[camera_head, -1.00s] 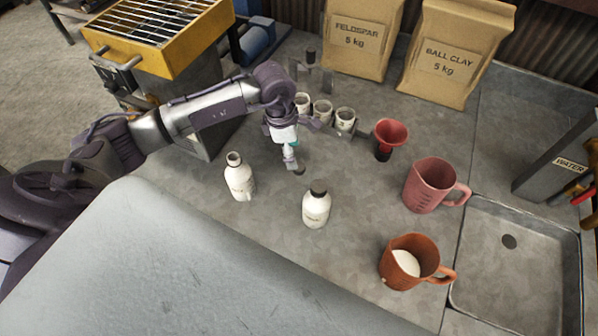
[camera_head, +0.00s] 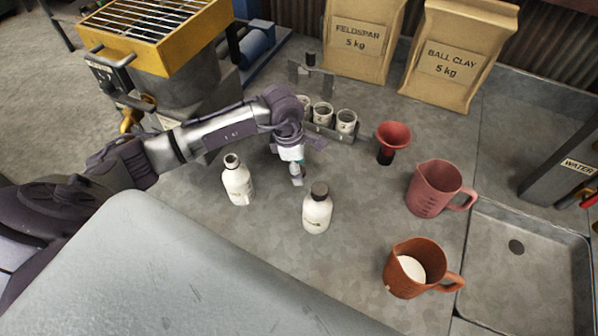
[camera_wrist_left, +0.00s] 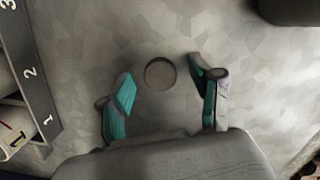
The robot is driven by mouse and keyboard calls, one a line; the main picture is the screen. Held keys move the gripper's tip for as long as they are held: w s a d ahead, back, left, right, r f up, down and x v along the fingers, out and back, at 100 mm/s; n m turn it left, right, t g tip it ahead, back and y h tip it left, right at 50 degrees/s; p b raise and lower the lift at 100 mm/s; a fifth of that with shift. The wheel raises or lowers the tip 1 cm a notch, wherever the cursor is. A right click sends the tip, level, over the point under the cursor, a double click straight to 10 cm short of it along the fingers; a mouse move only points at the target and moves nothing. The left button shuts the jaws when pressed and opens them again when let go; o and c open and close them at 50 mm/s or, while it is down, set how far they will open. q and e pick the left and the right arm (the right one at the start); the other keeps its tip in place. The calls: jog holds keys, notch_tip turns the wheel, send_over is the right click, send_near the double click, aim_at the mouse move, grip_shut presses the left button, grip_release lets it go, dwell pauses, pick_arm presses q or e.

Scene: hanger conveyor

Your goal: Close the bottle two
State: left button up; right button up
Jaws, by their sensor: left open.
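An open white bottle (camera_head: 237,182) stands upright, its dark mouth uncovered. To its right stands a white bottle with a dark cap (camera_head: 317,209). I cannot read which label is two. My left gripper (camera_head: 297,181) points down near the table, between and slightly behind the bottles. In the left wrist view the left gripper (camera_wrist_left: 163,95) is open, with its fingers spread. A small round grey disc (camera_wrist_left: 159,73), which looks like a loose cap, lies on the table just beyond and between the fingertips. The gripper hides it in the head view. My right gripper is not seen.
A numbered rack (camera_wrist_left: 36,90) with small jars (camera_head: 346,121) stands behind the gripper. A red funnel (camera_head: 392,137), a pink jug (camera_head: 436,187) and an orange jug (camera_head: 402,281) with white contents stand right. A sink (camera_head: 530,300) is at far right. The table between the capped bottle and jugs is clear.

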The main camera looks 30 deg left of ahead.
pick_arm(q)
jog(key=shift+c, duration=0.2)
jog(key=c, duration=0.8)
jog(key=shift+o, duration=0.2)
jog(key=shift+r, duration=0.15)
notch_tip(320, 180, up, 10)
jog(key=b, duration=0.2)
